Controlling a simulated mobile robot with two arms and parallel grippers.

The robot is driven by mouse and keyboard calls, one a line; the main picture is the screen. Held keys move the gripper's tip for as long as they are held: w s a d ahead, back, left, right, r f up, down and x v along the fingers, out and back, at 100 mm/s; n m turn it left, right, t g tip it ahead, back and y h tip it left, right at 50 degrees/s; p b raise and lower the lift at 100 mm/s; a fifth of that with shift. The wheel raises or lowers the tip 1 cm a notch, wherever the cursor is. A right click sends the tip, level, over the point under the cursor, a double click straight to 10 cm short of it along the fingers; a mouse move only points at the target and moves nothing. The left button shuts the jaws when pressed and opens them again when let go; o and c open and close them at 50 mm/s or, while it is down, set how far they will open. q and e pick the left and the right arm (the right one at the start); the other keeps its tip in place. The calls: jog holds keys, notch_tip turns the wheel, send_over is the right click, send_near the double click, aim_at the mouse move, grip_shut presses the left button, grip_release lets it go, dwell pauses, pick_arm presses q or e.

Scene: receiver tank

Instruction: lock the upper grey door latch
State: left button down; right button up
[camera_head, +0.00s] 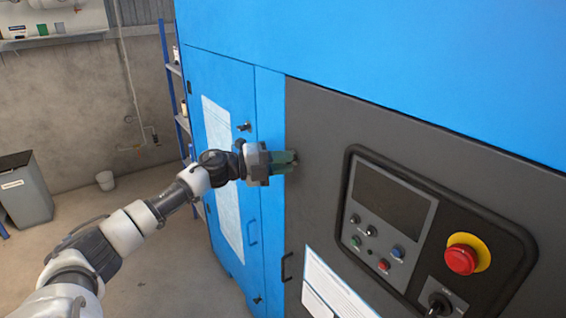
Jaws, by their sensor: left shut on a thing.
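My left gripper (283,162) reaches in from the left and is shut at the upper left edge of the grey door (320,131). The upper grey door latch is hidden behind its fingers, so I cannot tell how it is turned. The grey door stands flush with the blue cabinet front, as far as I can see. A black handle (287,267) sits low on the door's left edge. My right gripper is not in view.
A control panel with a red emergency button (461,256) lies right of the gripper. A blue door (223,120) with a black knob (243,127) is to the left.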

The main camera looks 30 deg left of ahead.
pick_arm(q)
jog(key=c, duration=1.2)
grip_release()
jog(key=shift+b+v, duration=2.65)
jog(key=shift+v, duration=2.7)
